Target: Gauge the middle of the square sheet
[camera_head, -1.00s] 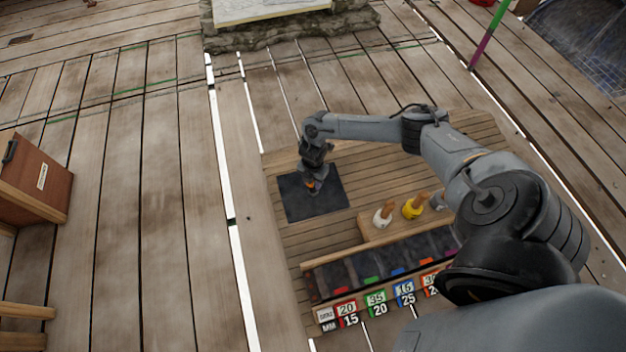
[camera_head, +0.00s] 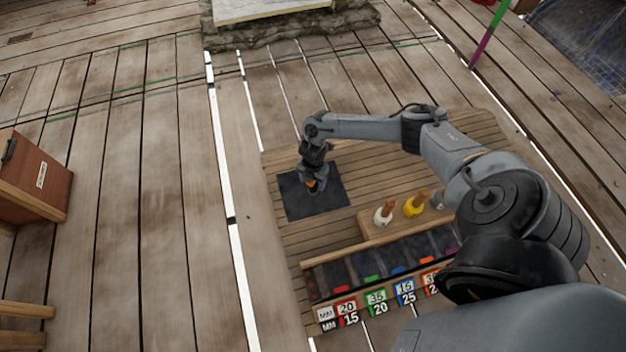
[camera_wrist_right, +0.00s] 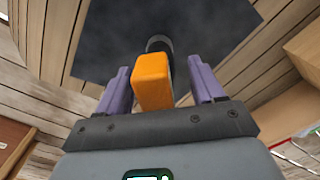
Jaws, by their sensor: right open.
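The dark square sheet (camera_head: 300,203) lies flat on the slatted wooden table; it also fills the top of the right wrist view (camera_wrist_right: 105,40). My right gripper (camera_head: 312,189) is over the sheet, right of its middle. In the right wrist view my right gripper (camera_wrist_right: 163,85) is open, its two purple fingers on either side of a tool with an orange block handle (camera_wrist_right: 153,82) and a dark round body with a grey end. A gap shows beside the handle. Whether the tool touches the sheet is unclear. My left gripper is not in view.
A wooden block holds a white-based peg (camera_head: 383,216) and a yellow-based peg (camera_head: 413,207). In front is a divided tray (camera_head: 305,268) with coloured tabs and number cards (camera_head: 376,301). A brown box (camera_head: 38,178) stands at the left. The table's far side is clear.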

